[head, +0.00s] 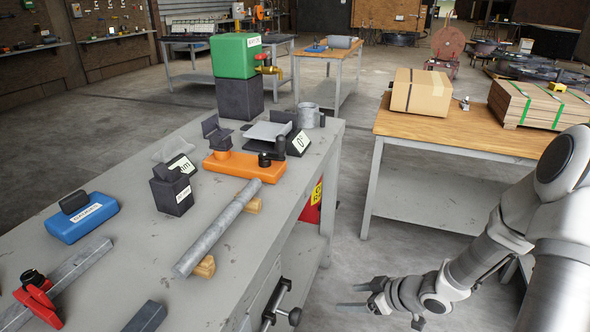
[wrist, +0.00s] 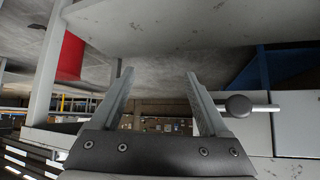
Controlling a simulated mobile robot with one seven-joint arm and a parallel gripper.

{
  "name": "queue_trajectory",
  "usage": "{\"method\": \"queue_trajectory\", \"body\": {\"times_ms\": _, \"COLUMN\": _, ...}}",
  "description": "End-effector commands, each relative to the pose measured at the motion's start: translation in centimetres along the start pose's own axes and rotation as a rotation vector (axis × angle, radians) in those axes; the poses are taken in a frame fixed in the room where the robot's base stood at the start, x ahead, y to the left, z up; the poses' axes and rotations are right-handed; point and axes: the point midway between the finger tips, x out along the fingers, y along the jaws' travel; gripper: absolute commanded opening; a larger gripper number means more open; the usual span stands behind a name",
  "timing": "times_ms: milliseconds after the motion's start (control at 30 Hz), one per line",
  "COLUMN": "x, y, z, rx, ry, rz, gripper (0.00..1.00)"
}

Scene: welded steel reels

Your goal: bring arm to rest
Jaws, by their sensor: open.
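My gripper (head: 362,297) is at the lower right of the head view, low beside the right side of the grey workbench (head: 125,215) and apart from it. My arm comes in from the right edge and reaches down to the gripper. In the wrist view the two fingers of the gripper (wrist: 158,100) stand apart with nothing between them. The gripper is open and empty. The wrist view looks under the bench, with its underside across the top.
A vise handle (head: 283,305) sticks out from the bench's side near the gripper. A steel pipe (head: 218,228) lies on wooden blocks on the bench. A wood-topped table (head: 455,130) with a cardboard box (head: 421,92) stands behind my arm. Floor between bench and table is clear.

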Motion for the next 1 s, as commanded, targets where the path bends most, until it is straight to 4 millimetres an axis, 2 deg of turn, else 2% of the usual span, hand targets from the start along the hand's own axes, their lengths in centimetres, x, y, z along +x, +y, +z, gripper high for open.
{"method": "queue_trajectory", "body": {"times_ms": 100, "x": -2.2, "y": 2.6, "z": -1.4, "rx": -0.041, "ry": -0.123, "rz": 0.135, "gripper": 0.79}}
{"method": "queue_trajectory", "body": {"times_ms": 233, "x": -5.3, "y": 4.8, "z": -3.2, "rx": -0.053, "ry": -0.233, "rz": 0.28, "gripper": 0.79}}
{"method": "queue_trajectory", "body": {"times_ms": 333, "x": -8.0, "y": 5.7, "z": -4.8, "rx": -0.049, "ry": -0.3, "rz": 0.384, "gripper": 0.79}}
{"method": "queue_trajectory", "body": {"times_ms": 467, "x": -11.8, "y": 6.0, "z": -7.1, "rx": -0.023, "ry": -0.366, "rz": 0.508, "gripper": 0.79}}
{"method": "queue_trajectory", "body": {"times_ms": 567, "x": -14.7, "y": 5.4, "z": -8.8, "rx": 0.013, "ry": -0.4, "rz": 0.59, "gripper": 0.79}}
{"method": "queue_trajectory", "body": {"times_ms": 767, "x": -20.0, "y": 2.3, "z": -11.8, "rx": 0.115, "ry": -0.428, "rz": 0.702, "gripper": 0.79}}
{"method": "queue_trajectory", "body": {"times_ms": 1000, "x": -24.9, "y": -4.1, "z": -14.0, "rx": 0.273, "ry": -0.404, "rz": 0.722, "gripper": 0.79}}
